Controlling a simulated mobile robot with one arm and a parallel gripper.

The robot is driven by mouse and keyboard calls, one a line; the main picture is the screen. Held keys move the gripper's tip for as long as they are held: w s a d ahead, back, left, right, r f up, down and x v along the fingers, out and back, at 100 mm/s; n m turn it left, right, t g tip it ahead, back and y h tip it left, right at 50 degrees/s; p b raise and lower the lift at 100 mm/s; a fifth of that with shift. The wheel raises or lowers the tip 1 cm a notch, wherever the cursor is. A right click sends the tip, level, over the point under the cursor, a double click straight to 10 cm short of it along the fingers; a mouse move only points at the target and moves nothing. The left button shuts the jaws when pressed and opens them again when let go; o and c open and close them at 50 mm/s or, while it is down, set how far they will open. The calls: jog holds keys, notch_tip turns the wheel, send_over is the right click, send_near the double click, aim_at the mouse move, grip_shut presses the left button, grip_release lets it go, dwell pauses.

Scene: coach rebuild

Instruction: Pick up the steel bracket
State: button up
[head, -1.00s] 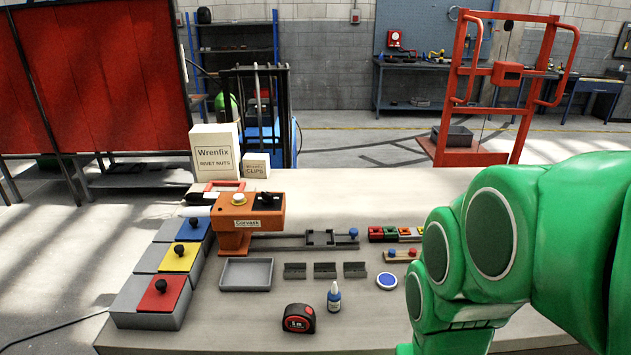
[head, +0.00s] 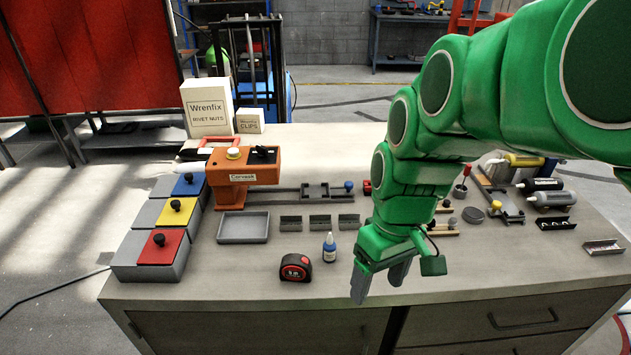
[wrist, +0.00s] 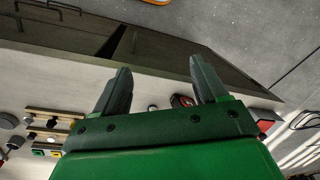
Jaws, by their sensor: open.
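Three small grey angle pieces, left (head: 291,223), middle (head: 320,222) and right (head: 348,221), stand in a row on the bench. A separate shiny metal channel-like piece (head: 603,247) lies near the right edge. I cannot tell for sure which is the steel bracket. My gripper (head: 378,280) is open and empty, pointing down over the bench's front part, nearer to me than the row and well left of the shiny piece. In the wrist view its two fingers (wrist: 160,78) are spread with nothing between them.
A tape measure (head: 295,267) and a small glue bottle (head: 329,247) stand left of my gripper. A grey tray (head: 243,228), an orange press (head: 245,169) and lidded bins (head: 159,250) are farther left. Bottles (head: 551,199) lie at right. The front right of the bench is clear.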

jog(key=w+a+f+n+y, duration=0.1)
jog(key=w+a+n, duration=0.15)
jog(key=w, duration=0.55)
jog(key=w+a+f+n+y, duration=0.1)
jog(key=w+n, duration=0.3)
jog(key=w, duration=0.4)
jog(key=n+t+y, duration=0.1)
jog(key=n, duration=0.5)
send_near(324, 216)
jog(key=s+a+f, duration=0.1)
jog(key=s, duration=0.1)
jog(key=shift+x, duration=3.65)
jog(key=shift+w, duration=0.15)
jog(key=shift+c, duration=0.3)
jog(key=c, duration=1.1)
jog(key=shift+r, duration=0.15)
